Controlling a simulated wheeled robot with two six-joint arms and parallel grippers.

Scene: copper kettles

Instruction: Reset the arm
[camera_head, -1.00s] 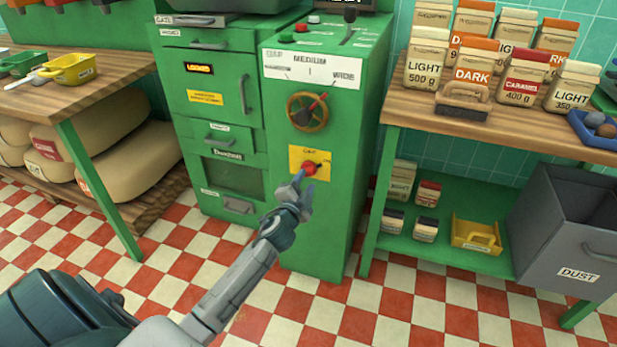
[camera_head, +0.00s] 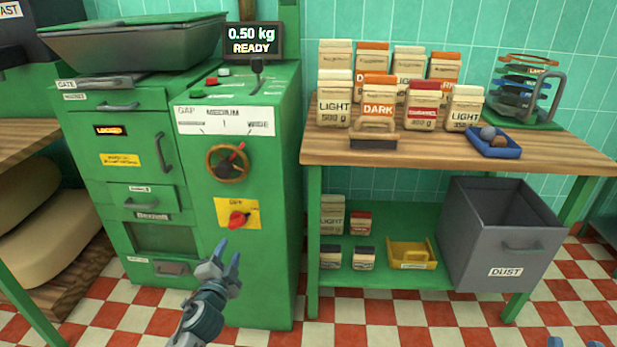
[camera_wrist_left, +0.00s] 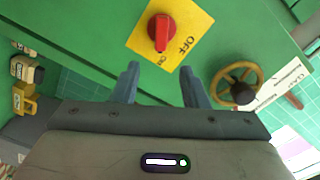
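My left gripper (camera_head: 226,252) is open and empty, in front of the green machine (camera_head: 268,275) and just below the red rotary knob (camera_head: 238,218). The knob sits on a yellow plate (camera_head: 225,205) marked OFF and ON. In the left wrist view the two fingers (camera_wrist_left: 160,75) stand apart with nothing between them. The red knob (camera_wrist_left: 161,32) is beyond the tips with a visible gap, its handle appearing to point towards ON. Only two blue fingertips of my right gripper (camera_head: 575,343) show at the bottom right edge, spread apart.
A brown handwheel (camera_head: 227,162) is above the knob. A display (camera_head: 252,41) reads 0.50 kg READY. A wooden bench (camera_head: 440,150) with several bags stands right, a grey DUST bin (camera_head: 500,245) in front. Checkered floor (camera_head: 390,335) is open below.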

